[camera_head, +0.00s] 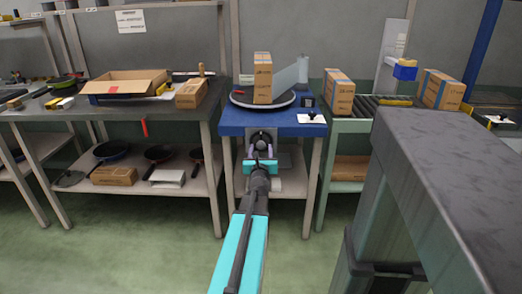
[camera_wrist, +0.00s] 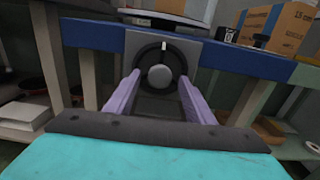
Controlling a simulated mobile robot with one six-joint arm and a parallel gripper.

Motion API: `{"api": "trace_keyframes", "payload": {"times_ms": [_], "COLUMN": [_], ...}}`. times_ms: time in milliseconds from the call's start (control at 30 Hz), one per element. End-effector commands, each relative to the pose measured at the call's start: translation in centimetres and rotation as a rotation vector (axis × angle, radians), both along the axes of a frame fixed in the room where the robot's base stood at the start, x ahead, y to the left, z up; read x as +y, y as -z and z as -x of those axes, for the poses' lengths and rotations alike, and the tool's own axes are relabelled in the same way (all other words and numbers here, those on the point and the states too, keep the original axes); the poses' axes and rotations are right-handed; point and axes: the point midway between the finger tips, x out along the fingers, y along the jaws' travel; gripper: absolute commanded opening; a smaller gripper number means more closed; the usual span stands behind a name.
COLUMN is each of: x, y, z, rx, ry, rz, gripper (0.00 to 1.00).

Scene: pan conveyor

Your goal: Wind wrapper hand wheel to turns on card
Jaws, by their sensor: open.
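The wrapper is a blue table (camera_head: 232,122) with a round turntable (camera_head: 284,104) on top. A brown carton (camera_head: 263,80) stands on the turntable beside an upright film roll (camera_head: 303,66) with a pale sheet of film. The hand wheel (camera_wrist: 146,51), a dark disc with a grey centre knob and a white mark near its top, is on the table's front. My gripper (camera_wrist: 159,78) is open, its two purple fingers either side of the knob in the wrist view; contact cannot be told. My gripper (camera_head: 261,150) partly hides the wheel in the head view. A white card (camera_head: 311,118) lies at the table's right front, its writing unreadable.
A roller conveyor (camera_head: 350,125) with cartons (camera_head: 339,94) stands to the right. A grey workbench (camera_head: 130,108) with an open box (camera_head: 125,84) stands to the left, pans on its lower shelf. The green floor in front is clear.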

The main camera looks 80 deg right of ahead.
Motion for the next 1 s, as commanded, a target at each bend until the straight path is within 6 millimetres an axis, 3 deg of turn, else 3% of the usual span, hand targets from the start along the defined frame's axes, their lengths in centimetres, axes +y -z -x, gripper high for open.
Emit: {"api": "trace_keyframes", "payload": {"times_ms": [433,667,1000], "x": [-0.41,-0.40,-0.41], "y": [0.00,0.00,0.03], "z": [-0.05,-0.03,0.02], "rx": [0.000,0.000,-0.022], "ry": [0.000,0.000,0.001], "rz": [0.000,0.000,-0.003], "gripper": [0.49,0.10,0.09]}}
